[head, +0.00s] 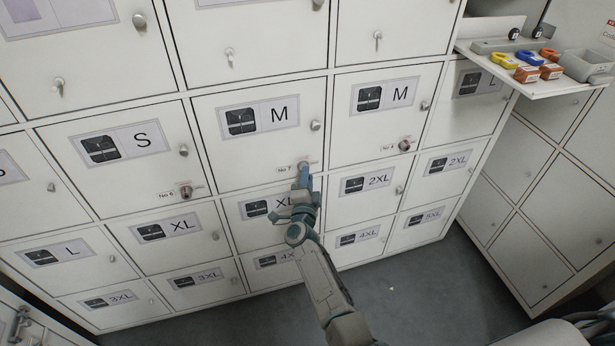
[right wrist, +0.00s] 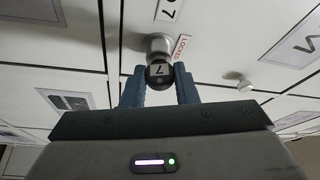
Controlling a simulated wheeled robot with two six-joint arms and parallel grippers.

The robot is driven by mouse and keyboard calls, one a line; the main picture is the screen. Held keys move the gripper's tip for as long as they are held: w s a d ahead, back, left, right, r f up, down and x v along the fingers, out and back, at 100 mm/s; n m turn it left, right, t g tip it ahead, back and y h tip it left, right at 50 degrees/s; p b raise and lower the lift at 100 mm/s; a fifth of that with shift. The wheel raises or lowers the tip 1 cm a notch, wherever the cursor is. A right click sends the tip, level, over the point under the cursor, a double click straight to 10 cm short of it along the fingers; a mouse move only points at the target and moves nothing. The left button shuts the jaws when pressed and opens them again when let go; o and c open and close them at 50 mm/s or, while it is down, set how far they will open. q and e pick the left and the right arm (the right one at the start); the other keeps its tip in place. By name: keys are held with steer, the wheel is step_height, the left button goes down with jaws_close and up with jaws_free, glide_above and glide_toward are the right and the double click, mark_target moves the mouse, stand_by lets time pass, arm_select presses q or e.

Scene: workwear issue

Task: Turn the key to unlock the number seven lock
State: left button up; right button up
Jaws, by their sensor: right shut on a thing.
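The number seven lock (right wrist: 160,46) is a metal cylinder on a white locker door labelled M (head: 258,117), beside a "No 7" tag (head: 284,169). A red and white "LOCKED" label (right wrist: 181,48) shows next to it in the right wrist view. A key with a dark round head marked 7 (right wrist: 158,74) sits at the lock's front. My right gripper (right wrist: 159,88) is shut on the key head, with a blue finger on each side. In the head view, my right gripper (head: 303,182) covers most of the lock and key. My left gripper is not in view.
Other locks, No 6 (head: 186,192) and No 8 (head: 404,145), are on neighbouring doors. A knob (right wrist: 244,85) stands out near the gripper. A shelf (head: 545,88) with coloured tags and a grey tray is at the upper right. The floor (head: 440,290) is clear.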

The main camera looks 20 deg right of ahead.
steer(key=shift+w+r, duration=0.15)
steer(key=shift+r, duration=0.15)
steer(key=shift+r+m+g+p, duration=0.15)
steer(key=shift+m+g+p, duration=0.45)
steer(key=shift+m+p, duration=0.7)
steer(key=shift+w+m+g+p, duration=0.1)
steer(key=shift+m+g+p, duration=0.2)
steer(key=shift+m+p, duration=0.7)
steer(key=shift+a+f+n+b, duration=0.1)
steer(key=shift+f+n+b, duration=0.15)
steer(key=shift+n+b, duration=0.25)
